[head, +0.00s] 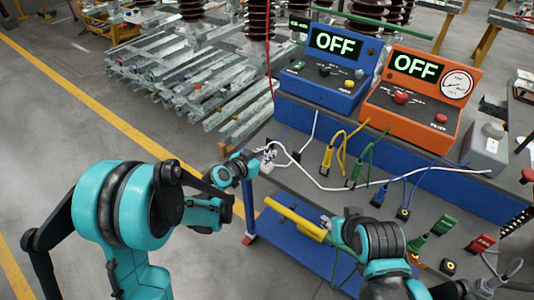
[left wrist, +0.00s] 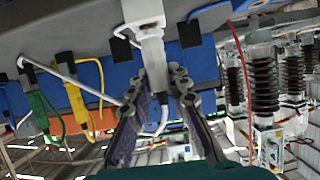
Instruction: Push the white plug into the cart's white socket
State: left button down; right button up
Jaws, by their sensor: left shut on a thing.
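The white plug (head: 269,154) is at my left gripper (head: 259,162), by the near left edge of the cart (head: 300,178). In the left wrist view my left gripper (left wrist: 168,108) has its two fingers on either side of the white plug (left wrist: 154,62), shut on it. The plug's wider white part reaches the top of that view, over the grey cart edge. I cannot tell the white socket apart from the plug, nor whether they touch. My right gripper is near a yellow bar (head: 294,217); its fingers are unclear.
A white cable (head: 400,183) runs across the cart top. Yellow plug (head: 327,158) and green plug (head: 354,168) stand right of the white one. Blue box (head: 325,70) and orange box (head: 418,105) stand at the back. Red cord (left wrist: 245,90) hangs nearby.

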pick_arm(q)
jog(key=shift+f, duration=0.15)
jog(key=c, duration=1.3)
grip_release()
jog(key=shift+c, duration=0.2)
jog(key=v, duration=1.2)
